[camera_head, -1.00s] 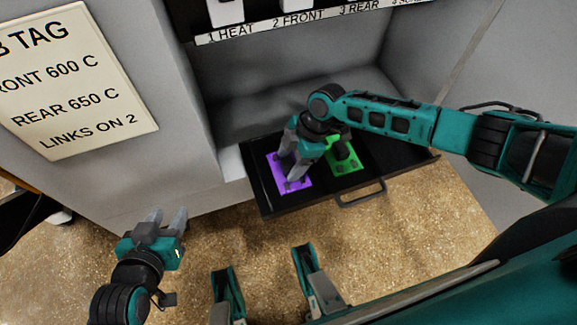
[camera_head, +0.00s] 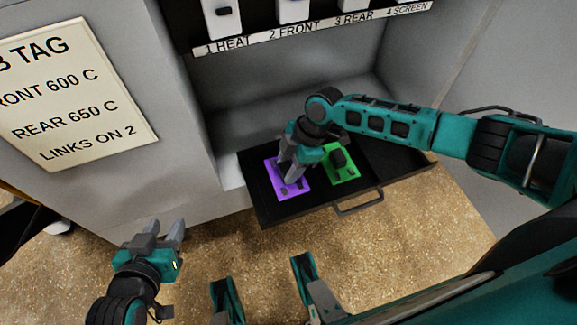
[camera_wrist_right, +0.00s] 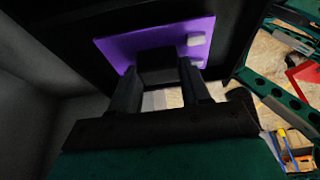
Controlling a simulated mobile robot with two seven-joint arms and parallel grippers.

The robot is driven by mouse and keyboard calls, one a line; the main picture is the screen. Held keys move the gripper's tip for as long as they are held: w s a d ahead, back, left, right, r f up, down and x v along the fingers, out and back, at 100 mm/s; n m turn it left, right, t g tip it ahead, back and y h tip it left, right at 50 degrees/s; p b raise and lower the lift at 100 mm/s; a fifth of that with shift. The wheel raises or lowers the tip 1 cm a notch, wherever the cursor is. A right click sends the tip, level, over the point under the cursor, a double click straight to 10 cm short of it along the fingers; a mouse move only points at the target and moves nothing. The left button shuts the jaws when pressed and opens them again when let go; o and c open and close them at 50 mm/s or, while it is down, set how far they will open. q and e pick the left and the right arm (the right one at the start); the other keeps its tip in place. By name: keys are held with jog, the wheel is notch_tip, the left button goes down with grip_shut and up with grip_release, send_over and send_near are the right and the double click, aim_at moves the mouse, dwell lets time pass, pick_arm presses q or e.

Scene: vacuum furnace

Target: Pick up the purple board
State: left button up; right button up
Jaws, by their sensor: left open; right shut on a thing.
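The purple board (camera_head: 288,190) lies in the left part of the open black drawer (camera_head: 320,206). My right gripper (camera_head: 288,178) is over the board, pointing down. In the right wrist view the purple board (camera_wrist_right: 120,48) fills the top, and my right gripper (camera_wrist_right: 172,85) is shut on a dark block on the board's face. Whether the board is clear of the drawer floor I cannot tell. My left gripper (camera_head: 168,232) is open and empty, left of the drawer and above the floor.
A green board (camera_head: 343,172) with a dark block lies right of the purple one. The drawer has a front handle (camera_head: 358,203). A label strip (camera_head: 310,30) with switches is above. A tag sheet (camera_head: 70,98) is on the left panel. The drawer's right part is empty.

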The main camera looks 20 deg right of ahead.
aim_at(289, 167)
notch_tip(289, 167, up, 18)
jog(key=p, duration=0.5)
jog(key=shift+r, duration=0.25)
